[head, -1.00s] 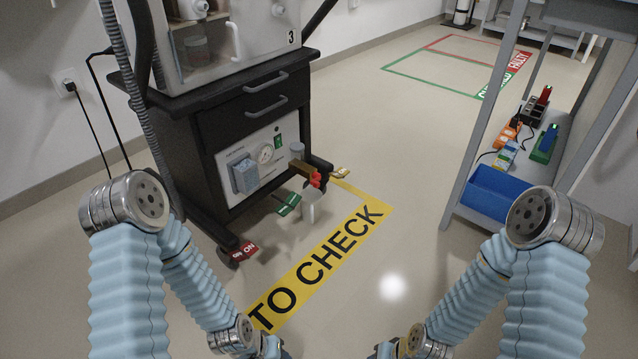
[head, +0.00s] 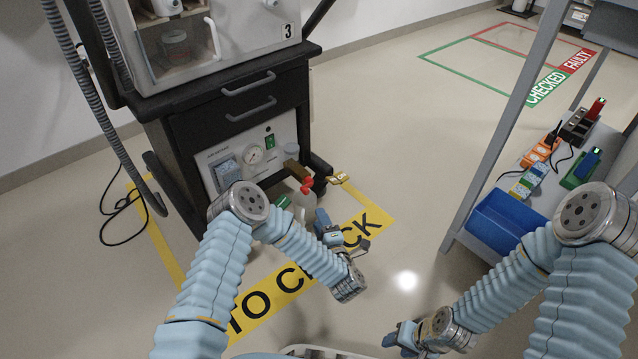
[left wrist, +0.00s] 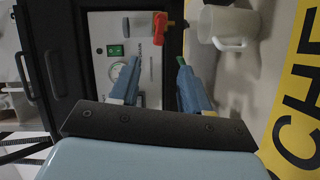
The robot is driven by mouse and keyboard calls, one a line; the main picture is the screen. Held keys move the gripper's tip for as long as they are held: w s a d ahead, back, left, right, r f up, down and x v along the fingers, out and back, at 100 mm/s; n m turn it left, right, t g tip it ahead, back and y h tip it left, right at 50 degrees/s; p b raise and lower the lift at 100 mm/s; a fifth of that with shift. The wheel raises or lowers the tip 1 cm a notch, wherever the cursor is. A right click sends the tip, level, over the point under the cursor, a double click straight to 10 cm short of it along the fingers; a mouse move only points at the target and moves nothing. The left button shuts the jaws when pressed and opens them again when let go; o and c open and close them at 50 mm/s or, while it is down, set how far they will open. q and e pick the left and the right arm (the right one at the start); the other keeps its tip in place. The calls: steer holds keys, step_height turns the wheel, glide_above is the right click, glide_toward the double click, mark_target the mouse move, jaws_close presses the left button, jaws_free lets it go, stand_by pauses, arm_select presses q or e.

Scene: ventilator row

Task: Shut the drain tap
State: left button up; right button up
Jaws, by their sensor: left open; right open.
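The drain tap (head: 306,185) has a red handle on a brass body low on the front of ventilator cart 3. It also shows in the left wrist view (left wrist: 160,28), at the top and beyond my fingers. My left gripper (head: 341,235) is open and empty, in front of the tap, to its lower right in the head view. In the left wrist view, its fingers (left wrist: 160,75) stand apart, with nothing between them. A white mug (left wrist: 228,28) stands near the tap; my left arm mostly hides it in the head view. My right gripper (head: 400,337) is open, low and partly hidden.
The cart's panel has a gauge (head: 254,154) and a green switch (head: 270,142). A yellow TO CHECK floor marking (head: 262,303) lies in front. A shelf at right holds a blue bin (head: 505,226) and several small devices.

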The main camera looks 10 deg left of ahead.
mark_target(307, 194)
arm_select(q)
steer(key=b+x, duration=0.2)
steer(key=x, duration=1.1)
steer(key=shift+w+a+r+b, duration=0.1)
steer(key=shift+w+a+b, duration=0.15)
steer(key=shift+w+b, duration=0.05)
jaws_close()
